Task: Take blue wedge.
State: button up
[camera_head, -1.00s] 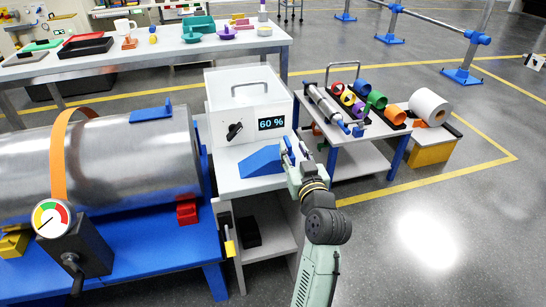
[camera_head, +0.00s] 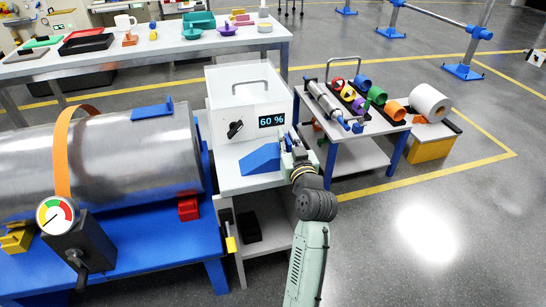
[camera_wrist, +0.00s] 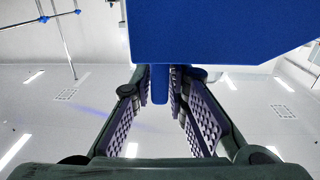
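The blue wedge (camera_head: 261,160) lies on the white top of the cabinet, in front of the white box with the 60 % display. My gripper (camera_head: 288,142) is at the wedge's right end. In the wrist view the blue wedge (camera_wrist: 215,30) fills the top of the picture, and a narrow blue tab hangs down from it between my two fingers (camera_wrist: 160,85). The fingers look spread on both sides of the tab. Whether the pads touch it is hard to see. In the head view my gripper hides the wedge's right end.
The white box (camera_head: 245,95) stands right behind the wedge. A blue bench with a metal drum (camera_head: 130,155) is on the left. A cart with coloured rings (camera_head: 350,145) is close on the right. Open floor (camera_head: 430,230) lies at the front right.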

grip_shut()
jog(key=shift+r, duration=0.1)
dwell(0.8)
